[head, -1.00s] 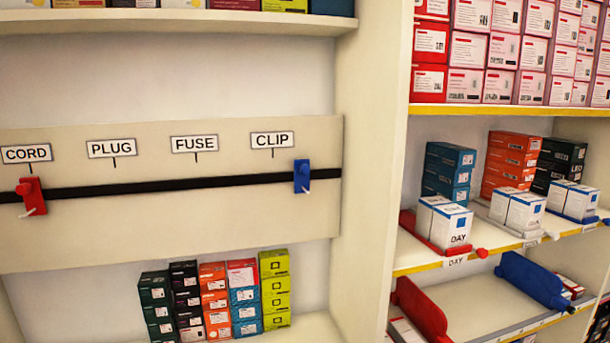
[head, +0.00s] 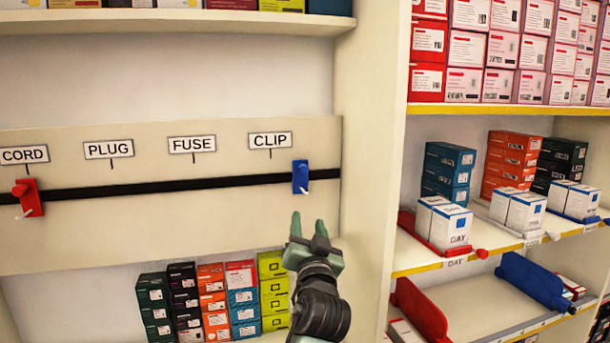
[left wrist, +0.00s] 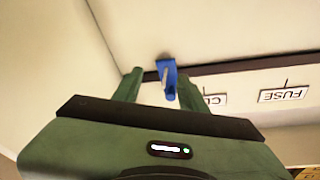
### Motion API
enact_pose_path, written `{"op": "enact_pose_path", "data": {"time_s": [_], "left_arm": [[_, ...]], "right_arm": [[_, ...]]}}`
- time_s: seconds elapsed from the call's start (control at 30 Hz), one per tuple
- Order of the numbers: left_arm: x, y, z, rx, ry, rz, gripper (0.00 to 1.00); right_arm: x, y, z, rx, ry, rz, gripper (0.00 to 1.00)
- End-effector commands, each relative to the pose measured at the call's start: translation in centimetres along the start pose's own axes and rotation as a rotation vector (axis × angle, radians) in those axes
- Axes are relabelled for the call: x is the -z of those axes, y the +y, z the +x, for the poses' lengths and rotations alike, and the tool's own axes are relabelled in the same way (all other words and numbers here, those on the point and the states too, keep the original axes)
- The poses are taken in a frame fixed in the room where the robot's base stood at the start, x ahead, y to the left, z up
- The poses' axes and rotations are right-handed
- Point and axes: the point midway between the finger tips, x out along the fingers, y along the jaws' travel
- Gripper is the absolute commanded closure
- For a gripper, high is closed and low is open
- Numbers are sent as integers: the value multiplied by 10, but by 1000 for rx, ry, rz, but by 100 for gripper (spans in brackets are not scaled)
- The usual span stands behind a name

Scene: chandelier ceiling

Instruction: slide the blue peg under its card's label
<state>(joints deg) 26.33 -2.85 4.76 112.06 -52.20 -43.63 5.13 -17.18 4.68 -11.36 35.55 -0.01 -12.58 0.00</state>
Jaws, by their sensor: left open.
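The blue peg (head: 300,177) sits on the black rail (head: 215,183) of the cream board, right of the tick under the CLIP label (head: 270,140). A red peg (head: 27,197) sits on the same rail at the far left, below the CORD label (head: 25,155). No card shows below the blue peg. My left gripper (head: 309,228) is open and empty below the blue peg, apart from it. In the left wrist view the blue peg (left wrist: 168,78) shows beyond and between the open fingers (left wrist: 158,85). My right gripper is not in view.
PLUG (head: 108,149) and FUSE (head: 192,144) labels stand along the board. Stacked boxes (head: 214,300) fill the shelf below. An upright panel (head: 365,150) stands close right of the board, with loaded shelves beyond it. The board below the rail is clear.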

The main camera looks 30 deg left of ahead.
Motion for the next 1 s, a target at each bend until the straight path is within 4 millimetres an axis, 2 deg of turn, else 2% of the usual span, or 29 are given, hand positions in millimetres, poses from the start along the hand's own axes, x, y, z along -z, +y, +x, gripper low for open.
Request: {"op": "enact_pose_path", "data": {"time_s": [0.03, 0.1, 0.23, 0.7, 1.0], "left_arm": [[23, -9, 10, 36, 44, -1, 58], [44, -17, 17, 69, 86, 5, 58], [61, -24, 27, 95, 119, 13, 58], [70, -31, 92, 96, 120, 15, 58], [68, -31, 99, 95, 120, 13, 58]], "right_arm": [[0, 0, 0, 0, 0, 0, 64], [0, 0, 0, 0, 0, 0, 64], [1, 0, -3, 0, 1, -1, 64], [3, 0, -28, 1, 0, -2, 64], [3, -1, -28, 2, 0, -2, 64]]}}
